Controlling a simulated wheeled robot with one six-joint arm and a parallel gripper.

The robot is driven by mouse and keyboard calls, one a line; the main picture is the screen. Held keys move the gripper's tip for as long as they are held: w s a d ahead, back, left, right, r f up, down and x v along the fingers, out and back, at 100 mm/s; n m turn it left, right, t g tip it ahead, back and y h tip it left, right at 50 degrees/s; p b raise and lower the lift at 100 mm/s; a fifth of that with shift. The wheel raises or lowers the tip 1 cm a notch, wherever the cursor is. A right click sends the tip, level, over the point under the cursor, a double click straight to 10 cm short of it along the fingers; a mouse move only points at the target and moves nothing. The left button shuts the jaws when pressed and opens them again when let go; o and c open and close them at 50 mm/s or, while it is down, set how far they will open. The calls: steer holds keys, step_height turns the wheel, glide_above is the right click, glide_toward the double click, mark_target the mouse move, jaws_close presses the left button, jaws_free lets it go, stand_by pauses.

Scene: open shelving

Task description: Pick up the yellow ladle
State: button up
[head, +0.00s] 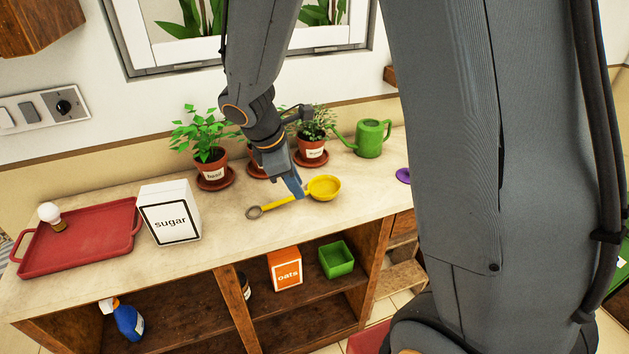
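The yellow ladle (324,187) lies on the pale countertop (220,252), its bowl to the right and its handle running left to a grey ring-shaped end. My gripper (297,190) points down at the ladle, with its blue fingertips at the handle close to the bowl. The fingertips overlap the handle in this view. I cannot tell whether they touch it or are closed around it.
Potted herbs, including a basil pot (211,170), stand just behind my gripper. A green watering can (371,138) is at the back right. The sugar box (170,212) and red tray (82,240) are left. Counter in front of the ladle is clear.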

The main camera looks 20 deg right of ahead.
mark_target(294, 200)
steer(key=shift+w+d+f+n+t+h+p, duration=0.1)
steer(key=shift+w+d+f+n+p, duration=0.25)
steer(key=shift+w+f, duration=0.5)
steer(key=shift+w+d+f+n+t+h+p, duration=0.15)
steer(key=shift+w+f+n+p, duration=0.3)
steer(key=shift+f, duration=0.85)
steer(key=shift+w+d+f+n+t+h+p, duration=0.1)
steer(key=shift+w+d+f+n+p, duration=0.25)
steer(key=shift+w+f, duration=0.55)
steer(key=shift+s+f, duration=0.15)
steer(key=shift+s, duration=0.05)
jaws_close()
